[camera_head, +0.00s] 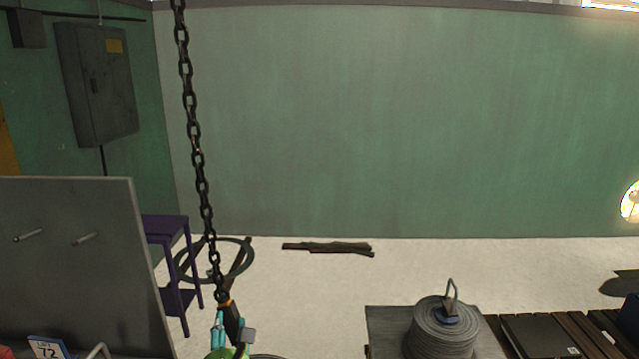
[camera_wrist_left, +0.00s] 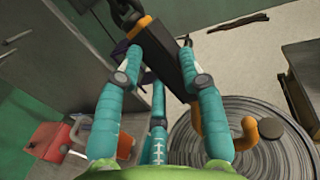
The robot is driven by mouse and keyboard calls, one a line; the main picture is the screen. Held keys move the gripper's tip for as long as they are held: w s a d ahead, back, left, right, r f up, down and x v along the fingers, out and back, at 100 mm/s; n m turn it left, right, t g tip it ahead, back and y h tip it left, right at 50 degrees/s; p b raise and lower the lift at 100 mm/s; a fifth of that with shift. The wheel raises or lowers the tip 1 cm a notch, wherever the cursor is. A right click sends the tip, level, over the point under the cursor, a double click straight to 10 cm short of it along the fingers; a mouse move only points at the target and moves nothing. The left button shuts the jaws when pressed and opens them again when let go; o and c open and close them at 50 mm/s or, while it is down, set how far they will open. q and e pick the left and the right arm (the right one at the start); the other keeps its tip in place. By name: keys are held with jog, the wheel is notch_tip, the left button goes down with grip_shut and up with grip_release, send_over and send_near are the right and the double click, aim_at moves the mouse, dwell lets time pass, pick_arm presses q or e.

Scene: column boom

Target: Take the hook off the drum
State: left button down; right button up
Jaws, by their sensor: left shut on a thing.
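A dark chain (camera_head: 194,125) hangs from the top of the head view down to the hook. The hook has a black body (camera_wrist_left: 178,70) with an orange collar and an orange curved lower end (camera_wrist_left: 243,136). My left gripper (camera_wrist_left: 160,75), with teal fingers, is shut on the hook's black body; it also shows at the bottom of the head view (camera_head: 225,335). A grey, ringed drum (camera_wrist_left: 200,155) lies below the hook in the left wrist view. Whether the hook's tip still engages something on the drum cannot be told. My right gripper is not in view.
A ribbed grey stack (camera_head: 440,332) with an upright metal loop stands on a table (camera_head: 385,325) at right, beside slatted boards (camera_head: 545,335). A grey panel (camera_head: 75,260) and purple stand (camera_head: 166,228) are at left. Dark bars (camera_head: 328,247) lie on open floor behind.

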pick_arm(q)
jog(key=shift+r, duration=0.35)
jog(key=shift+a+f+p, duration=0.1)
jog(key=shift+a+p, duration=0.2)
jog(key=shift+a, duration=0.4)
jog(key=shift+f, duration=0.1)
jog(key=f+b, duration=0.2)
jog(key=f, duration=0.1)
jog(key=s+f+b, duration=0.1)
jog(key=shift+d+f, duration=0.25)
jog(key=shift+f, duration=0.05)
jog(key=shift+a+f, duration=0.1)
